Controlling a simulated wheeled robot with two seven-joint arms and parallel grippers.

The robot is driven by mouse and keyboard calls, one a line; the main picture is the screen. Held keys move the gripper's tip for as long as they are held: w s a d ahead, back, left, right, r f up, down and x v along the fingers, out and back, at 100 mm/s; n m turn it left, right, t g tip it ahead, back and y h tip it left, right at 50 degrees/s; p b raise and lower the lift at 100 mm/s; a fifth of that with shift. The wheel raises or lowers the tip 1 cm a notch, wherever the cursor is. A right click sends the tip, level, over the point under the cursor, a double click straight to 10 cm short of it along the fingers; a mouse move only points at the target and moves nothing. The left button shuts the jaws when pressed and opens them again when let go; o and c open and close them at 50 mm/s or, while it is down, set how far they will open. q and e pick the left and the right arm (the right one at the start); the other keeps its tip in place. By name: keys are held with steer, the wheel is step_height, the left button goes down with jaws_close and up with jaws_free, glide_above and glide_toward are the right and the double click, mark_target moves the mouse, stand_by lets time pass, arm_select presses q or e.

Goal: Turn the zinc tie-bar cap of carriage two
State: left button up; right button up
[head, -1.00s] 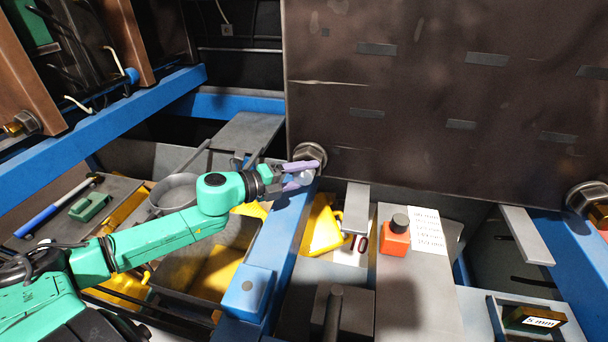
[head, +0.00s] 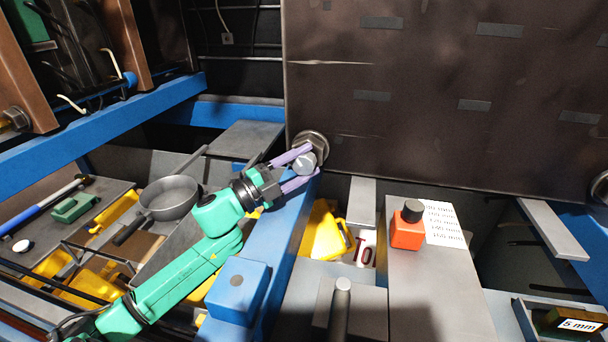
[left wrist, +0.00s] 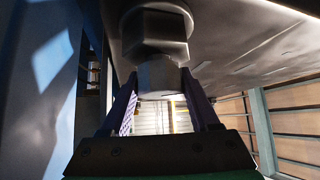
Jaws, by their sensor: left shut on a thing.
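The zinc tie-bar cap (head: 304,164) is a small light grey cap at the end of the tie bar, in front of a larger hex nut (head: 322,145) at the lower left corner of the dark plate. My left gripper (head: 307,166) reaches in from the lower left, and its two purple fingers are shut on the cap from either side. In the left wrist view the cap (left wrist: 158,76) sits between the fingers, below the big nut (left wrist: 155,28). The fingers partly hide the cap in the head view. My right gripper is not in view.
A blue rail (head: 287,215) with a blue block (head: 238,289) runs under my left gripper. A yellow jerry can (head: 323,232) and an orange bottle (head: 407,229) stand to its right. A grey pan (head: 169,199) lies to the left. The big dark plate (head: 440,100) fills the upper right.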

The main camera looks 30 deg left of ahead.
arm_select(q)
steer(key=shift+f+n+t+b, duration=0.1)
steer(key=shift+n+t+b, duration=0.3)
steer(key=o, duration=1.4)
